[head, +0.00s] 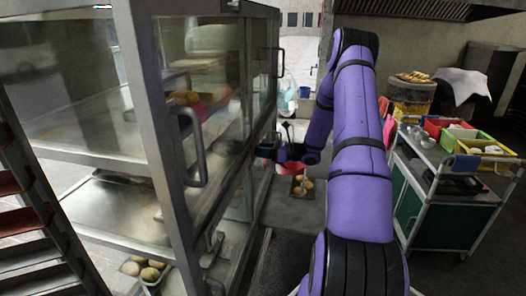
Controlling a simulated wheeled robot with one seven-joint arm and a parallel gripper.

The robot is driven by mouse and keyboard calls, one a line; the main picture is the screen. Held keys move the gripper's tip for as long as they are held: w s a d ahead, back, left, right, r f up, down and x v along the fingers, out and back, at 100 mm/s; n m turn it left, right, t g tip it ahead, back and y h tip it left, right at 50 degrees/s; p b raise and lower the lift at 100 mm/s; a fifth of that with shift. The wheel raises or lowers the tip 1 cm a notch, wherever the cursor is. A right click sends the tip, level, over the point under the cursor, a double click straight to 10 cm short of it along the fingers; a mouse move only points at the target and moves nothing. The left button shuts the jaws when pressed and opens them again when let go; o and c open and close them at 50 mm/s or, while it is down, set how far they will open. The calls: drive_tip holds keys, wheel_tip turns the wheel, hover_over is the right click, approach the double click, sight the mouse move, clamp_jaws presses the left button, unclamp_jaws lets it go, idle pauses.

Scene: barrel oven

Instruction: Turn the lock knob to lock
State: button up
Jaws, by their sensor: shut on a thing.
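My gripper (268,151) is small and dark at the end of my purple arm. It points left at the far front edge of the glass-and-steel oven (160,110). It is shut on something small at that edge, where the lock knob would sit. The knob itself is too small and too covered by the gripper to make out, so its turn angle cannot be told. The oven's glass doors appear closed, with curved metal handles (195,150) on their frames.
A cart (440,200) with colored bins stands to the right of my arm. A rack with trays (30,215) is at the near left. Buns on a tray (301,186) and a red container (291,167) lie beyond my gripper. Grey floor shows between oven and cart.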

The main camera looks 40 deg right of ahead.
drive_tip(key=n, duration=0.3)
drive_tip(key=shift+n, duration=0.4)
drive_tip(key=n+h, duration=0.1)
drive_tip(key=n, duration=0.7)
drive_tip(key=shift+r+n, duration=0.1)
drive_tip(key=shift+n, duration=0.2)
drive_tip(key=shift+n+h, duration=0.4)
drive_tip(key=shift+n, duration=1.6)
drive_tip(key=o, duration=0.9)
drive_tip(key=shift+s, duration=0.1)
drive_tip(key=shift+c, duration=0.2)
drive_tip(key=f+v, duration=0.1)
drive_tip(key=v, duration=0.9)
drive_tip(key=shift+s+r, duration=0.35)
drive_tip(key=shift+r, duration=0.05)
